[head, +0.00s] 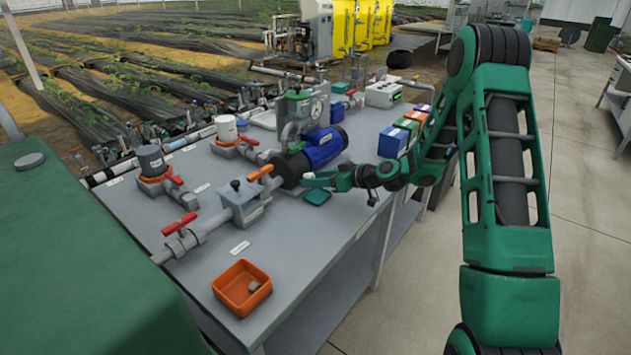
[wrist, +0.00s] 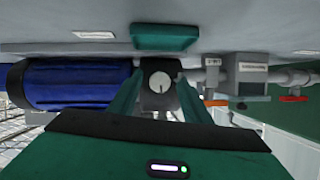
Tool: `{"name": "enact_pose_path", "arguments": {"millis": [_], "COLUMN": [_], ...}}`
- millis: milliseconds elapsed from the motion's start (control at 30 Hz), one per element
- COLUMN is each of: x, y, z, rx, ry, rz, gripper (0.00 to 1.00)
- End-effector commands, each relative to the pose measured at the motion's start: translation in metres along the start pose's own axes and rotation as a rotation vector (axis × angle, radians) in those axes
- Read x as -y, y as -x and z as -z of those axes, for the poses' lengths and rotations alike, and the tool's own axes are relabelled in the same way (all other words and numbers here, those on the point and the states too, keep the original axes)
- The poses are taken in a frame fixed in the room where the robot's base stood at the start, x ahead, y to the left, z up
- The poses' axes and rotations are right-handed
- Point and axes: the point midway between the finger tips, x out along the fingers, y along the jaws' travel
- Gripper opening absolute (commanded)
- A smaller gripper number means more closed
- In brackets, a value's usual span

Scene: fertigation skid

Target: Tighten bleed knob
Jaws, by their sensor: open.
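The bleed knob appears to be the small round pale-grey knob (wrist: 160,81) with a dark mark, on the dark front of the pump (wrist: 152,101). In the head view the pump, with its blue motor (head: 322,148), stands mid-bench. My gripper (head: 312,180) reaches in from the right, level with the pump's front. In the wrist view the two green fingers of my gripper (wrist: 160,92) are spread, with the knob showing between their tips. No finger clearly touches it. I cannot make out the knob in the head view.
A teal tray (head: 317,197) lies on the bench close below my gripper. Coloured boxes (head: 393,142) stand near my forearm. The bench front is mostly clear.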

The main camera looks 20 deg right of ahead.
Motion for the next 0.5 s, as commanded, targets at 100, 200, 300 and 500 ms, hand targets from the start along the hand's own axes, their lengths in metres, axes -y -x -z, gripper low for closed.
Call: {"name": "enact_pose_path", "arguments": {"millis": [100,200,300,500], "x": [-0.0001,-0.0001,-0.0001,-0.0004], "y": [-0.0001,0.0,0.0001,0.0004], "z": [0.0001,0.0001,0.0001,-0.0001], "rx": [0.0,0.0,0.0,0.0], "ry": [0.0,0.0,0.0,-0.005], "rz": [0.0,0.0,0.0,0.002], "gripper": [0.44,0.42,0.18,0.03]}}
